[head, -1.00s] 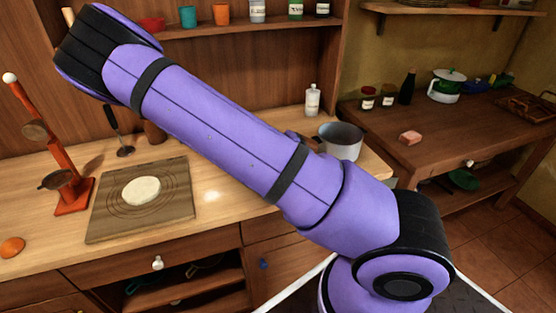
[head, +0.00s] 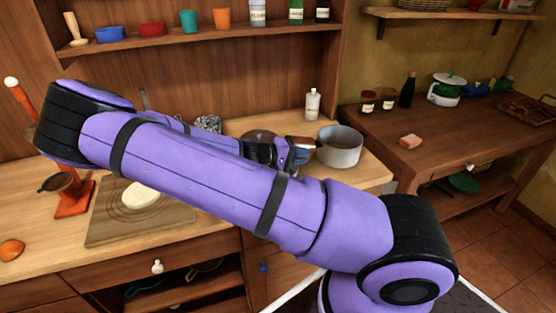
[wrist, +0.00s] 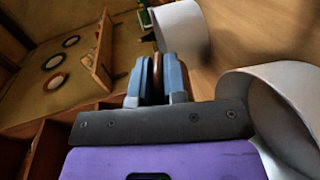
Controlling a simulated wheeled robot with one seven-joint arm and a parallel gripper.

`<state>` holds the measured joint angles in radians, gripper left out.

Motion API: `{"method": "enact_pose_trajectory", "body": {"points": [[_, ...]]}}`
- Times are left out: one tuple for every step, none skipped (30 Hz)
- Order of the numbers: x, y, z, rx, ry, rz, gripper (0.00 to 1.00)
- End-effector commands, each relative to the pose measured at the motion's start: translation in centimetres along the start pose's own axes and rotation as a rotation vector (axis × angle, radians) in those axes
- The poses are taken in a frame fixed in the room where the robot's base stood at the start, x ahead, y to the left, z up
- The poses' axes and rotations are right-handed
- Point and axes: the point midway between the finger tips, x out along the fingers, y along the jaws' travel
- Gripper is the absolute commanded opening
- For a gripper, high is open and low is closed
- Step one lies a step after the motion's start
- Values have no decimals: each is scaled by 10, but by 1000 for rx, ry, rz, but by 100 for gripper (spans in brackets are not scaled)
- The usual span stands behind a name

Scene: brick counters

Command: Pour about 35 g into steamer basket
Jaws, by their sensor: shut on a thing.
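My gripper (head: 296,155) is low over the counter's right part, just left of a grey metal pot (head: 340,146). Its blue-grey fingers (wrist: 158,82) are shut on a narrow brown thing (wrist: 157,60); a reddish-brown piece also shows at the fingers in the head view (head: 301,143). What it belongs to is unclear. Two pale curved walls fill the wrist view's top and right; I cannot tell whose they are. A silvery, mesh-like object (head: 208,123) stands behind my arm, possibly the steamer basket. A dark round vessel (head: 258,134) is partly hidden by my wrist.
A board (head: 110,225) with dough (head: 141,194) lies at left, beside an orange stand (head: 74,198). A white bottle (head: 312,104) stands behind the pot. My arm covers the middle counter.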

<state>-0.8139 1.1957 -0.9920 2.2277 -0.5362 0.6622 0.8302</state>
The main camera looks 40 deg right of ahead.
Motion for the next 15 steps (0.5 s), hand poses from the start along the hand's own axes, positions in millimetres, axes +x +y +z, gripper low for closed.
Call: {"method": "enact_pose_trajectory", "body": {"points": [[-1,0,0,0,0,4,0],[-1,0,0,0,0,6,0],[-1,0,0,0,0,9,0],[-2,0,0,0,0,11,0],[-2,0,0,0,0,13,0],[-2,0,0,0,0,15,0],[-2,0,0,0,1,17,0],[-3,0,0,0,1,19,0],[-3,0,0,-1,1,22,0],[-4,0,0,0,1,24,0],[-4,0,0,-1,1,26,0],[-4,0,0,-1,1,29,0],[-4,0,0,-1,1,31,0],[-5,0,0,-1,1,33,0],[-5,0,0,-1,0,36,0]]}}
